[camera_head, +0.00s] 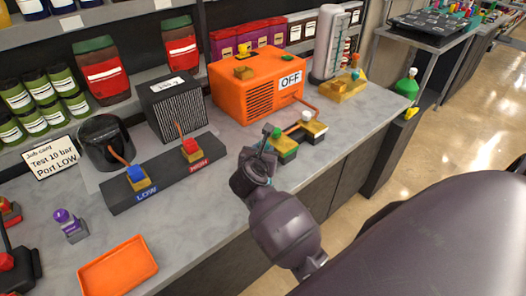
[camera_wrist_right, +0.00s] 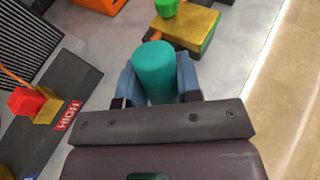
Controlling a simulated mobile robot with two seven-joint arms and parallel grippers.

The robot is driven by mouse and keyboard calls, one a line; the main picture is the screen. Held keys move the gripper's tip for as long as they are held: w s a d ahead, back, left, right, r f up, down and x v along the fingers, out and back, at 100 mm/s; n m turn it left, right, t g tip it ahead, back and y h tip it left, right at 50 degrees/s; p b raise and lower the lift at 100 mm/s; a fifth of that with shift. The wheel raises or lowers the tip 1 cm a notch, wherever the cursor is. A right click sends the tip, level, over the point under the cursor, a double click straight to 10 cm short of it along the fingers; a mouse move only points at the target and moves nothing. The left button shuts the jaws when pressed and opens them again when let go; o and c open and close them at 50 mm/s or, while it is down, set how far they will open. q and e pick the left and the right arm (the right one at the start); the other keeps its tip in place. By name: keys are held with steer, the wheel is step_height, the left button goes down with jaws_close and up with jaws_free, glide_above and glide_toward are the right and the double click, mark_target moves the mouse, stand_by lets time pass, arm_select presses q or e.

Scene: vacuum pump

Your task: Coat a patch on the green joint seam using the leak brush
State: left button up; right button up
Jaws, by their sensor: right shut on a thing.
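My right gripper (camera_head: 262,165) is over the front edge of the counter and shut on a teal cylinder (camera_wrist_right: 154,70), which looks like the leak brush's handle. The brush's bristle end cannot be made out clearly. The green joint (camera_head: 284,149) is a brass block with a green cap and green sides, lying on the counter just beyond the gripper. In the right wrist view the green joint (camera_wrist_right: 196,28) is past the teal cylinder, at the top. Whether the brush touches it, I cannot tell. The seam itself is not distinct. My left gripper is not in view.
A white-capped brass joint (camera_head: 313,130) is beside the green one. An orange machine marked OFF (camera_head: 258,85) stands behind. A dark LOW/HIGH port block (camera_head: 165,172) is to the left, with an orange tray (camera_head: 118,266) nearer. Open floor lies right of the counter.

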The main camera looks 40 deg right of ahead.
steer(key=shift+f, duration=0.45)
stand_by(0.4)
steer(key=shift+f, duration=0.1)
stand_by(0.9)
step_height(320, 180, up, 5)
steer(key=p, duration=0.4)
steer(key=shift+r+p, duration=0.4)
steer(key=shift+r, duration=0.7)
stand_by(0.3)
